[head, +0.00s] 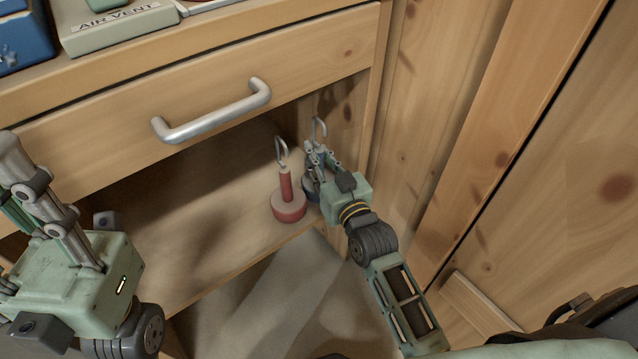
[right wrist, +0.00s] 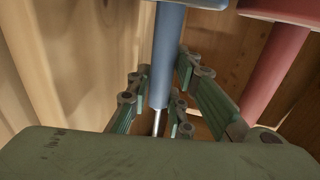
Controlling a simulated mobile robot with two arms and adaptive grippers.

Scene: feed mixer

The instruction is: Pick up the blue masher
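The blue masher (head: 311,187) stands on the cabinet shelf under the drawer, mostly hidden by my right gripper (head: 320,154) in the head view. Its metal hook shows above the gripper. In the right wrist view its blue handle (right wrist: 166,60) runs between the fingers of my right gripper (right wrist: 161,85). The fingers are on both sides of the handle, with a small gap visible at the left, so they look open around it. My left gripper (head: 28,200) is at the left edge, away from the mashers.
A red masher (head: 288,206) stands close to the left of the blue one; its handle also shows in the right wrist view (right wrist: 275,70). The drawer (head: 100,130) with a metal handle (head: 212,112) hangs above. The cabinet's side wall is close on the right. The shelf's left part is clear.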

